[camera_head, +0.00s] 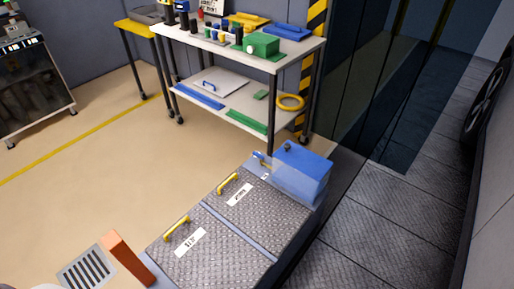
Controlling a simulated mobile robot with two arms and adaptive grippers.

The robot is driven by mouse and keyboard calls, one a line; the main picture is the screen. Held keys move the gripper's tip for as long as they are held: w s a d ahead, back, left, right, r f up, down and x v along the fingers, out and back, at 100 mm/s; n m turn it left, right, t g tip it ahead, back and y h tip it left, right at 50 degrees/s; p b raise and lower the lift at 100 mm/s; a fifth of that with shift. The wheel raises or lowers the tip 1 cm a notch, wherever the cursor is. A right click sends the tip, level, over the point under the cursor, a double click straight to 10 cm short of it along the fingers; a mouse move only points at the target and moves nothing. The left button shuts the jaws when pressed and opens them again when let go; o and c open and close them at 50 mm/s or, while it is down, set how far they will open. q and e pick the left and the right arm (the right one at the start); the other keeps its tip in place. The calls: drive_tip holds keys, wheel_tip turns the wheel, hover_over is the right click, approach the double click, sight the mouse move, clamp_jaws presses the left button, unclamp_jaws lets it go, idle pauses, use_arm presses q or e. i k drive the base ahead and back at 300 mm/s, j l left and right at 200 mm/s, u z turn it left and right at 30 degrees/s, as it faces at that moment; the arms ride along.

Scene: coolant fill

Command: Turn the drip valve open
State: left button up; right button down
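A translucent blue tank (302,180) with a small dark cap (288,147) on top sits at the far right end of a low box with diamond-plate lids (250,212). A small blue part (259,156) sticks out at the tank's left side. It may be the drip valve, but it is too small to tell, and its setting cannot be read. Neither of my grippers is in view.
Two yellow handles (176,228) (228,183) stand up from the lids. An orange block (127,259) and a floor grate (87,267) are at the lower left. A shelf cart (225,100) stands behind. The tan floor at left is clear.

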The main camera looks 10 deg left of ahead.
sight(261, 157)
drive_tip(key=i+l+u, duration=0.2)
drive_tip(key=i+l, duration=0.2)
drive_tip(key=i+l+u, duration=0.2)
drive_tip(key=i+l, duration=0.15)
drive_tip(key=i+l+u, duration=0.2)
drive_tip(key=i+l, duration=0.15)
drive_tip(key=l, duration=0.25)
